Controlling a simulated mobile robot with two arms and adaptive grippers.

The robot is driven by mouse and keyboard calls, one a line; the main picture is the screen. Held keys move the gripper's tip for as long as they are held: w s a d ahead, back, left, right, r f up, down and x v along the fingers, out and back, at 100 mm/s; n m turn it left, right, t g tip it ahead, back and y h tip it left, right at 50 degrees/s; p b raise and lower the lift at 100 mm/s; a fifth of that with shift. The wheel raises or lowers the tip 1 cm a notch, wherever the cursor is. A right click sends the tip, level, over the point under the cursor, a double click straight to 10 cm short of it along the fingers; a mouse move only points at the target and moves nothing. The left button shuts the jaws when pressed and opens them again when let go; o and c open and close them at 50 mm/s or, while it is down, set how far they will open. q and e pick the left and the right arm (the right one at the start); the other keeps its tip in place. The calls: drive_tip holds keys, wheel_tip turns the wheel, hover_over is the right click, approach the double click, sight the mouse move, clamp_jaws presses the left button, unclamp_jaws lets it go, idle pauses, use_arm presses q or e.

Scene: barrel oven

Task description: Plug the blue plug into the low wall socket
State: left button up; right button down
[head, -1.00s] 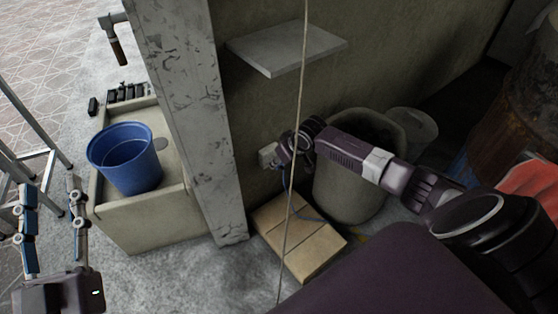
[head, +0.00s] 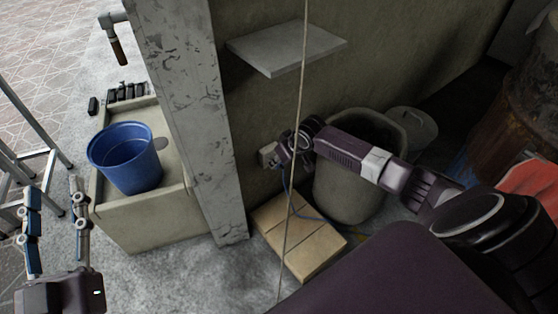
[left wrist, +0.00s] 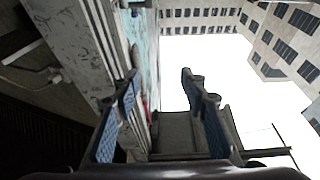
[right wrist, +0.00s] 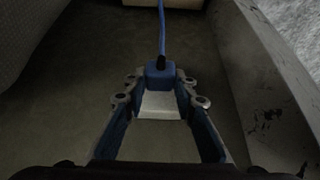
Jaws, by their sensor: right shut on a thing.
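The blue plug (right wrist: 160,75) shows in the right wrist view between the fingertips of my right gripper (right wrist: 160,92), which is shut on it. A blue cable (right wrist: 162,30) runs from the plug. The pale wall socket (right wrist: 160,105) appears right against the plug in that view; I cannot tell whether the pins are in. In the head view the socket (head: 267,154) sits low on the wall, beside my right gripper (head: 285,156), which hides the plug. My left gripper (head: 52,190) is open and empty at the left; its spread fingers also show in the left wrist view (left wrist: 158,85).
A cardboard box (head: 300,243) lies on the floor below the socket. A grey bin (head: 345,195) stands close behind my right arm. A concrete pillar (head: 200,120) is left of the socket, a shelf (head: 285,47) above. A blue bucket (head: 125,160) stands on a concrete basin (head: 150,228).

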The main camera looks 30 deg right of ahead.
drive_tip(key=shift+w, duration=0.25)
use_arm(q)
drive_tip(key=shift+s+d+r+h, duration=0.15)
drive_tip(key=shift+r+h, duration=0.15)
drive_tip(key=shift+r, duration=0.25)
drive_tip(key=shift+s+r+t, duration=0.15)
drive_tip(key=shift+r+t, duration=0.15)
drive_tip(key=shift+t, duration=0.1)
use_arm(e)
drive_tip(key=shift+w, duration=0.35)
drive_tip(key=c, duration=1.5)
unclamp_jaws()
drive_tip(key=v, duration=1.2)
